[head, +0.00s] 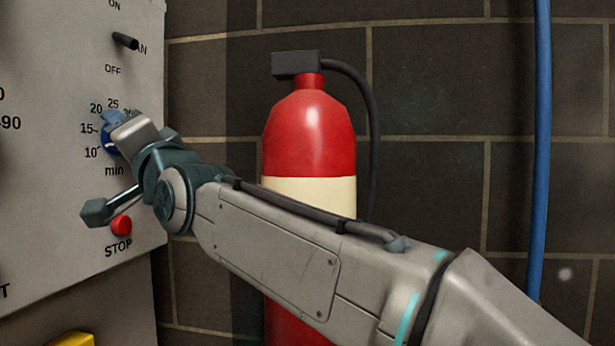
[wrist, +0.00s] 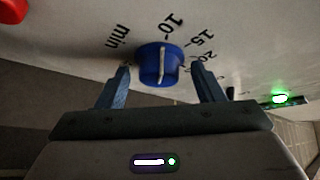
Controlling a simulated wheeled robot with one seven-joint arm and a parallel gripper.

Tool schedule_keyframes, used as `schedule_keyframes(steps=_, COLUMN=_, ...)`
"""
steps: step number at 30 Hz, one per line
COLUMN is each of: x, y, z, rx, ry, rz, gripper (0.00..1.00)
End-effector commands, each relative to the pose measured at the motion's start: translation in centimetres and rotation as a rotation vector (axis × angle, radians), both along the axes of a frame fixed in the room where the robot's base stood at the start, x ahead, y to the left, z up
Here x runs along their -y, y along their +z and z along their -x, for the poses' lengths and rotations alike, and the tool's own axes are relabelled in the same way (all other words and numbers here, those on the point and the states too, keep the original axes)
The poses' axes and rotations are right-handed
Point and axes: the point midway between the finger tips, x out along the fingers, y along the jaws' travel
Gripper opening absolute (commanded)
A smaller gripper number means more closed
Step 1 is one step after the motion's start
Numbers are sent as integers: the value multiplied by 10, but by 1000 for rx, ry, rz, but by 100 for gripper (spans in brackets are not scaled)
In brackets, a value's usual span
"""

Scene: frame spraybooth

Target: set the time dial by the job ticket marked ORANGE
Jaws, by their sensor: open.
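The time dial is a blue knob with a white pointer line, on the grey panel (head: 55,190). In the wrist view the dial (wrist: 150,66) sits between my fingertips, its line running up toward the 10 side of the scale. My gripper (wrist: 161,74) is open, one finger on each side of the dial, with gaps visible at both sides. In the head view the dial (head: 108,141) is mostly covered by my gripper (head: 115,128), with 10, 15, 20 and 25 readable around it. No job ticket shows in either view.
A red STOP button (head: 121,225) sits below the dial. A fan switch (head: 125,41) is above it. A red extinguisher (head: 310,135) stands right of the panel, behind my arm. A blue pipe (head: 541,150) runs down the brick wall. A green lamp (wrist: 280,99) glows at right.

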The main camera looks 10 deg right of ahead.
Motion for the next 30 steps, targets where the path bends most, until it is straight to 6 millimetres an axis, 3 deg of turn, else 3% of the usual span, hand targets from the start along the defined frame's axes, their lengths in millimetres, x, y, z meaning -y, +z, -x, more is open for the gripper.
schedule_keyframes(steps=30, x=1, y=5, z=0, rx=-205, ry=-4, rz=-86, gripper=61)
